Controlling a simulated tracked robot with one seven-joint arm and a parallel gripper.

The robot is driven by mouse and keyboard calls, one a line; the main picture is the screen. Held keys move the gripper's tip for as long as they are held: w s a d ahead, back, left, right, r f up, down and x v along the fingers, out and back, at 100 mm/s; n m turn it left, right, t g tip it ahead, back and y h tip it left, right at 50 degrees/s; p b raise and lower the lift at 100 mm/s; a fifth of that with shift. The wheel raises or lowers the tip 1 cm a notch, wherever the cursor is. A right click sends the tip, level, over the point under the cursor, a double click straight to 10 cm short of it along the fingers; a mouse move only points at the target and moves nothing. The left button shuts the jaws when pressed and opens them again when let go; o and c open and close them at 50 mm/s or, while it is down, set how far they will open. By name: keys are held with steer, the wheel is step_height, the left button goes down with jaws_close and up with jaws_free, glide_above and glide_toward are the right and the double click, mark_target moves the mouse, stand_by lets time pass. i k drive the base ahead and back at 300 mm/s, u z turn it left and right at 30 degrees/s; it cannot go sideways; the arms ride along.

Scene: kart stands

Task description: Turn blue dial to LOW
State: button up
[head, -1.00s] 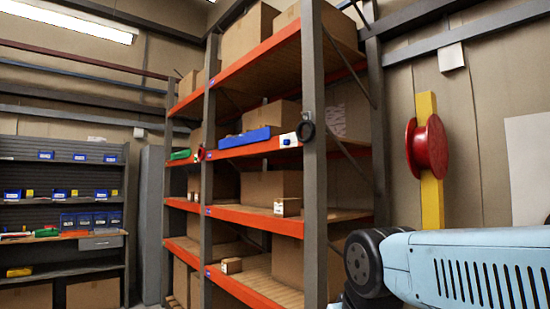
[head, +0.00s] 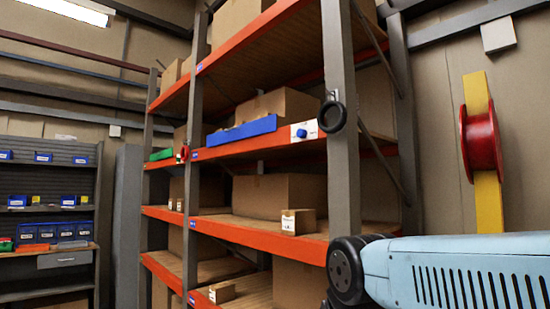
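A blue dial (head: 301,133) sits on a small white panel (head: 312,130) at the front edge of an orange shelf (head: 265,143), next to the rack's near grey post. Its marks and setting are too small to read. A black ring (head: 332,117) hangs on that post, just right of the panel. My light blue arm shows at the lower right, below and right of the dial. My gripper is not in view.
A grey rack with orange shelves holds cardboard boxes (head: 275,193) and a long blue tray (head: 243,132). A red reel (head: 481,140) is on a yellow post at the right. Blue bins (head: 40,233) stand on shelving at the far left. A narrow floor-side gap separates the two shelving units.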

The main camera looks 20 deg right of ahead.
mark_target(301, 133)
steer(key=z, duration=0.1)
steer(key=i, duration=0.7)
steer(key=u, duration=1.45)
steer(key=i, duration=2.6)
steer(key=z, duration=2.75)
